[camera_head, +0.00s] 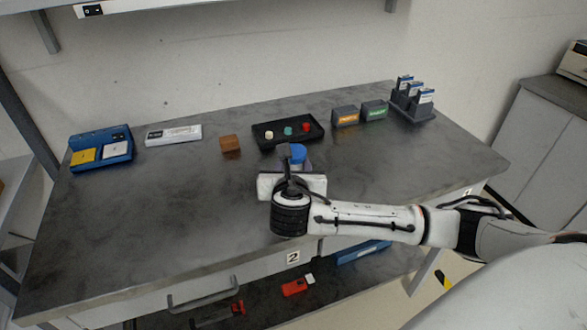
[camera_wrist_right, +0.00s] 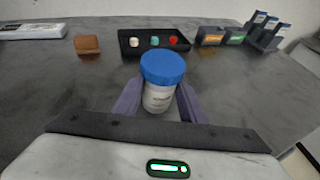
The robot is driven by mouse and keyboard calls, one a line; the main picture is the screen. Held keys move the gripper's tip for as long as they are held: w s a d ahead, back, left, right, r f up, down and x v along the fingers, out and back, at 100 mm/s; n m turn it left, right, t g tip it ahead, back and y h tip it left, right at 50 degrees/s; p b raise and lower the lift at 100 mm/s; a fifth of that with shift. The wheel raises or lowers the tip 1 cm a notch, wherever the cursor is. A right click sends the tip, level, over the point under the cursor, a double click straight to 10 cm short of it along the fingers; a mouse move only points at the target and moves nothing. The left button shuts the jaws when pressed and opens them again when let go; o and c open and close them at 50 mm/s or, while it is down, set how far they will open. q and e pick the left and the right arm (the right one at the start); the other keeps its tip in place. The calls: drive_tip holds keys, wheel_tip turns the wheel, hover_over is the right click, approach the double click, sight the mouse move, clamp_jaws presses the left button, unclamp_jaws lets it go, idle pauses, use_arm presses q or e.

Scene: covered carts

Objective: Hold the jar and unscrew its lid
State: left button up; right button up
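The jar (camera_wrist_right: 158,98) is white with a printed label and stands upright on the grey table. Its blue lid (camera_wrist_right: 162,67) is on top, and the lid also shows in the head view (camera_head: 298,152). My right gripper (camera_wrist_right: 160,93) reaches in low over the table, with one purple finger on each side of the jar's body, below the lid. The fingers are close to the jar, but whether they press on it cannot be told. In the head view my right gripper (camera_head: 297,162) hides most of the jar. My left gripper is not in view.
A black tray (camera_head: 262,143) with small coloured pieces lies behind the jar, beside a wooden block (camera_head: 229,143). Orange and green labelled boxes (camera_head: 345,116) and a card rack (camera_head: 420,113) stand at the back right. A blue tray (camera_head: 75,163) is far left. The left front table is clear.

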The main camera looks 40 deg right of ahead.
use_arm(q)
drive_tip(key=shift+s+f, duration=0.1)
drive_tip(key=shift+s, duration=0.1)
use_arm(e)
drive_tip(key=shift+r, duration=0.1)
drive_tip(key=shift+r, duration=0.35)
wheel_tip(320, 180, up, 9)
drive_tip(key=shift+r, duration=0.1)
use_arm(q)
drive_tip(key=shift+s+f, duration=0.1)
use_arm(e)
drive_tip(key=shift+o, duration=1.4)
clamp_jaws()
